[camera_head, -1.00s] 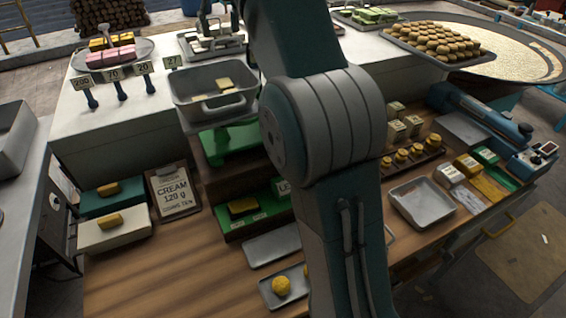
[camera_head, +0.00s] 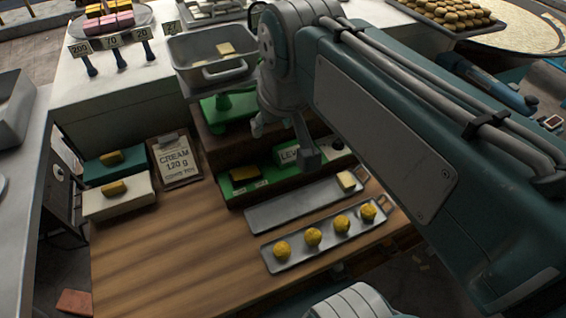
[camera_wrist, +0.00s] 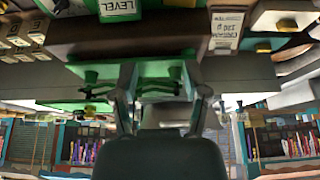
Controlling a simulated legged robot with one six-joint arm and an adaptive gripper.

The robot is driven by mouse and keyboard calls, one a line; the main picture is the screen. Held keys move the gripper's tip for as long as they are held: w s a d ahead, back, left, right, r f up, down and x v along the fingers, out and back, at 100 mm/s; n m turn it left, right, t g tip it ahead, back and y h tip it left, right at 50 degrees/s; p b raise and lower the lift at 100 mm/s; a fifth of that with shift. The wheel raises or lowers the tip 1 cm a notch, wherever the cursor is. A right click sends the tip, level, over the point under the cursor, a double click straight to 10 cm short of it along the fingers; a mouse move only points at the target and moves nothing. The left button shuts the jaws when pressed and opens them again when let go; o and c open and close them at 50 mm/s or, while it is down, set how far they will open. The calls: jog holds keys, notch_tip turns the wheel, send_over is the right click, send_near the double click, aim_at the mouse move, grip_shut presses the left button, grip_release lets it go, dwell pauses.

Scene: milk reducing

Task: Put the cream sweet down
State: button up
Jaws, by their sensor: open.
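A pale cream sweet (camera_head: 346,181) lies at the right end of a flat grey tray (camera_head: 290,210) on the wooden counter. More pale pieces (camera_head: 226,48) are in the grey scale pan (camera_head: 210,72). My gripper (camera_head: 285,135) hangs in front of the green scale (camera_head: 222,108), up and to the left of the sweet on the tray, and does not touch it. In the wrist view my gripper (camera_wrist: 163,98) has its two fingers spread apart, with nothing seen held between them.
A second tray with several yellow sweets (camera_head: 312,237) lies in front of the first. A card reading CREAM 120 g (camera_head: 175,160) stands beside white and teal boxes (camera_head: 118,197). My arm covers the right side. The counter's left front is bare.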

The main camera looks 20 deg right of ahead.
jog(key=s+f, duration=0.6)
jog(key=f, duration=0.2)
jog(key=shift+t, duration=0.3)
